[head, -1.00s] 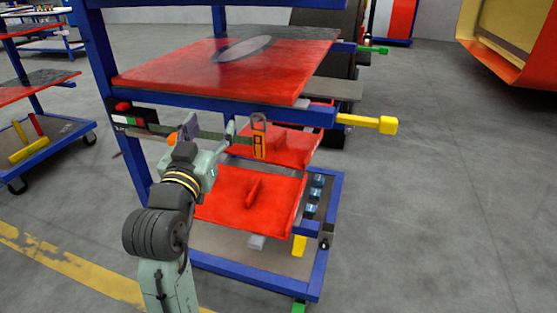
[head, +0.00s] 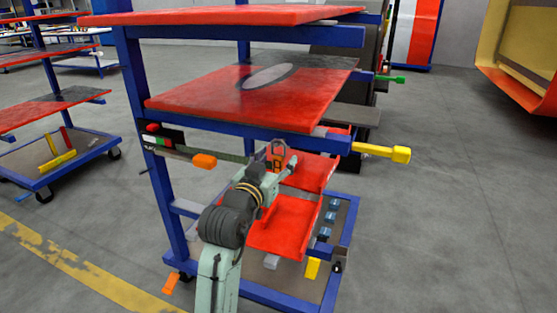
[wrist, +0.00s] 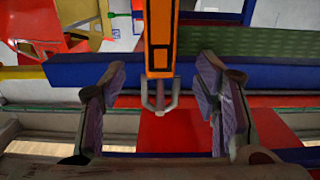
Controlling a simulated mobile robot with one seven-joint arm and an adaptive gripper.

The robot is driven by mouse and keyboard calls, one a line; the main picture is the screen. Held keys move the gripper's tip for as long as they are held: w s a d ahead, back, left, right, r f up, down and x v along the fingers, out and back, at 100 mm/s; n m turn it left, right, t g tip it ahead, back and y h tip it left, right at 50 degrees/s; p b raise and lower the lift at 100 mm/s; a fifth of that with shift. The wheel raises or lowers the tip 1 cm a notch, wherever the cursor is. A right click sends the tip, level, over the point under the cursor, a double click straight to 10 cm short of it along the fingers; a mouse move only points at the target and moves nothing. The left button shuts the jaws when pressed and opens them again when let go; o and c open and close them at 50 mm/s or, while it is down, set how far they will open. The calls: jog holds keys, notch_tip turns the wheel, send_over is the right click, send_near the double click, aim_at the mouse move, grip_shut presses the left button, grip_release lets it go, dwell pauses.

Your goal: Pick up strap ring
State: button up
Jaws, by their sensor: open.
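The strap ring (wrist: 160,97) is a small grey metal loop on the end of an orange-and-black buckle piece (wrist: 160,38). In the head view the buckle (head: 279,160) hangs at the rack's side by a dark green strap (head: 226,156), partly hidden by my gripper. My gripper (head: 270,167) is at the buckle, below the rack's middle shelf. In the wrist view my gripper's two fingers (wrist: 162,88) are spread wide, one on each side of the ring. Clear gaps show on both sides, and nothing is held.
The blue rack's red middle shelf (head: 210,98) overhangs my gripper. A yellow-ended bar (head: 380,151) sticks out on the right, and an orange handle (head: 204,161) is on the left. Lower red panels (head: 285,228) lie below. Open floor (head: 460,220) is on the right.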

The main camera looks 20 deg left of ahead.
jog(key=shift+w, duration=1)
jog(key=c, duration=1.3)
jog(key=shift+r, duration=0.55)
jog(key=shift+s+r, duration=0.15)
jog(key=shift+s, duration=0.2)
jog(key=s+b, duration=0.1)
jog(key=s, duration=0.4)
jog(key=s+b, duration=0.1)
jog(key=s, duration=0.5)
jog(key=s+b, duration=0.2)
jog(key=s, duration=0.4)
jog(key=shift+s+a, duration=0.2)
jog(key=shift+a, duration=0.05)
